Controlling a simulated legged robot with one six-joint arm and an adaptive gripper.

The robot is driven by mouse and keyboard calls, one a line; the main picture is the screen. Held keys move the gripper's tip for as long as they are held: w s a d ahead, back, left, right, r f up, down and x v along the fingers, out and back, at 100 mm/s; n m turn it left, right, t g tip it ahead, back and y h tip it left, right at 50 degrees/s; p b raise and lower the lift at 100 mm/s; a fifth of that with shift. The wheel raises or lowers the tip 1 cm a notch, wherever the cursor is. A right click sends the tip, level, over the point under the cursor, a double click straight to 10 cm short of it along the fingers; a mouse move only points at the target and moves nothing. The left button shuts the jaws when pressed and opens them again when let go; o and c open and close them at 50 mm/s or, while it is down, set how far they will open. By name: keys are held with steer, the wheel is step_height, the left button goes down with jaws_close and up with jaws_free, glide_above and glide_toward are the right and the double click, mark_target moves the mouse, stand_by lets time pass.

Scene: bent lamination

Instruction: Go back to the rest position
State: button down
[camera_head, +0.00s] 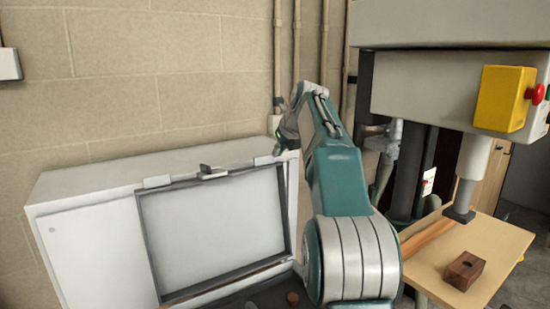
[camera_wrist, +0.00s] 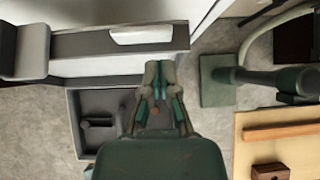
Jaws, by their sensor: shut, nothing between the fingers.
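My gripper (camera_wrist: 160,68) is in the middle of the wrist view. Its fingers are together, with nothing held between them. It hangs in free air over the gap between the white cabinet and a dark grey tray (camera_wrist: 75,125). In the head view my teal and grey arm is raised and bent in front of the white cabinet (camera_head: 90,195); the gripper at its far end is mostly hidden by the arm. A small brown round thing (camera_head: 292,298) lies low beside the arm.
The cabinet has a dark-framed panel (camera_head: 215,230) with a handle (camera_head: 212,172). At right stands a press with a yellow box (camera_head: 502,98) and red button (camera_head: 536,93). Its wooden table (camera_head: 500,245) carries a brown block (camera_head: 464,271) and a wooden strip (camera_head: 427,236). Pipes run up the wall.

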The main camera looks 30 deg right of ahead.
steer(key=v, duration=0.8)
steer(key=shift+s+r, duration=0.3)
